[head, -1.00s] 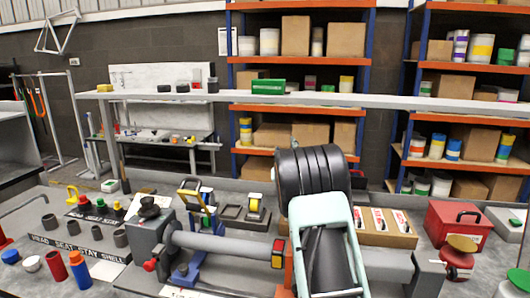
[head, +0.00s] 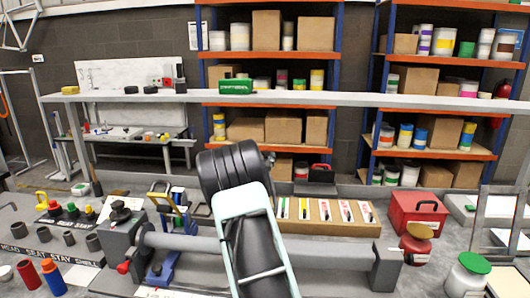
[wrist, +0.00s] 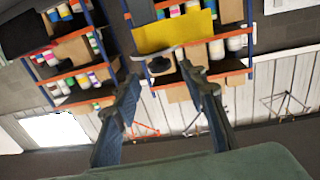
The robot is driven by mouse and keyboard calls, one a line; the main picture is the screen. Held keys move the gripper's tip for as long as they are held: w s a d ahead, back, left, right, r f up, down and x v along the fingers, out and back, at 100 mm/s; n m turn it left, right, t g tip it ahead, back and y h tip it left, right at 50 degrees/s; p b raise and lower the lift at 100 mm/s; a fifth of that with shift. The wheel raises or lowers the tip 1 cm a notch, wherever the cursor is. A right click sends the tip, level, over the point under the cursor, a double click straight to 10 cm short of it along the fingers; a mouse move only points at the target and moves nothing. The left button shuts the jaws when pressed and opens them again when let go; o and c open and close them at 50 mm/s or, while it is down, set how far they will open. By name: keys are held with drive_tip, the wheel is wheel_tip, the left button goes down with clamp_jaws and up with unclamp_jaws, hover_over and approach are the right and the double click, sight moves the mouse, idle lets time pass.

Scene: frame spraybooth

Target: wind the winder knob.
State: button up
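A grey bench fixture (head: 205,243) with a long round bar lies across the bench in the head view. A dark knob (head: 121,209) sits on its left end block, and a small red knob (head: 123,267) sticks out at that block's lower left. I cannot tell for certain which is the winder knob. My arm rises in front of the bar and hides part of it. My gripper (wrist: 160,78) shows only in the wrist view. Its two fingers are apart with nothing held between them. It points towards the shelving, away from the knobs.
A blue clamp-like stand (head: 168,262) is close right of the left block. A red box (head: 416,213) and a green-lidded jar (head: 467,275) stand at the right. A long pale rail (head: 300,98) crosses behind the bench. Cups and cones crowd the bench's left.

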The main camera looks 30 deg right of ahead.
sight(265, 155)
drive_tip(key=shift+p+x, duration=0.3)
drive_tip(key=shift+x, duration=2.3)
clamp_jaws()
drive_tip(key=b, duration=0.3)
drive_tip(key=shift+f+n+t+y, duration=0.25)
drive_tip(key=shift+n+t+y, duration=0.05)
